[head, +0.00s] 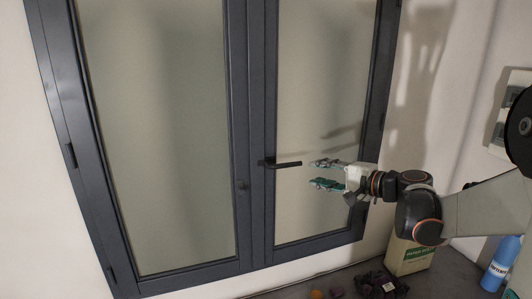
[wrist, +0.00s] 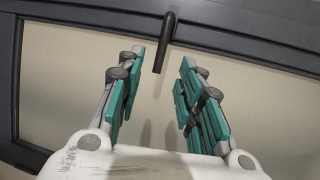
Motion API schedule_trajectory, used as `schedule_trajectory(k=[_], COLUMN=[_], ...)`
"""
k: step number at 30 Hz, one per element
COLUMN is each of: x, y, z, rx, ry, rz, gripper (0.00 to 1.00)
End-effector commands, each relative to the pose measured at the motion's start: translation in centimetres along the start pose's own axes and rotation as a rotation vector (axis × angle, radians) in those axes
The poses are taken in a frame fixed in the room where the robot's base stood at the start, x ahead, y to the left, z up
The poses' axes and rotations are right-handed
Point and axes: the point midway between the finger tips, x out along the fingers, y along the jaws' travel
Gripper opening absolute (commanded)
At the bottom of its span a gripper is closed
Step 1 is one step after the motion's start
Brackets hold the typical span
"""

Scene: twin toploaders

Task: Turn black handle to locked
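The black handle (head: 284,164) is on the dark frame of the right window sash in the head view. It sticks out horizontally to the right. In the wrist view the black handle (wrist: 165,42) points from the frame toward my gripper, in the gap between the two fingers and ahead of their tips. My gripper (head: 318,174) is just right of the handle's free end in the head view, with teal-padded fingers apart and empty. It also shows in the wrist view (wrist: 162,62). I see no contact between fingers and handle.
The dark window (head: 242,120) has two frosted panes and appears closed. Below it is a dark surface (head: 340,272) with small purple and orange items. A green-and-cream box (head: 410,256) and a blue bottle (head: 499,264) stand at lower right, under my arm.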

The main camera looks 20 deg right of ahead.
Motion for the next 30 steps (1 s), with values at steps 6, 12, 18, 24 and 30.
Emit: schedule_trajectory(k=[6, 12, 18, 24, 30], x=[0.4, 3.9, 7.9, 11.1, 12.8], y=[-0.1, -0.1, -0.1, -0.2, -0.3], z=[-0.7, -0.7, -0.7, -0.8, -0.9], rx=[0.017, 0.015, 0.015, 0.015, 0.015], ry=[0.014, 0.012, 0.011, 0.014, 0.015], rz=[-0.015, -0.015, -0.014, -0.014, -0.014], gripper=[0.34, 0.34, 0.34, 0.34, 0.34])
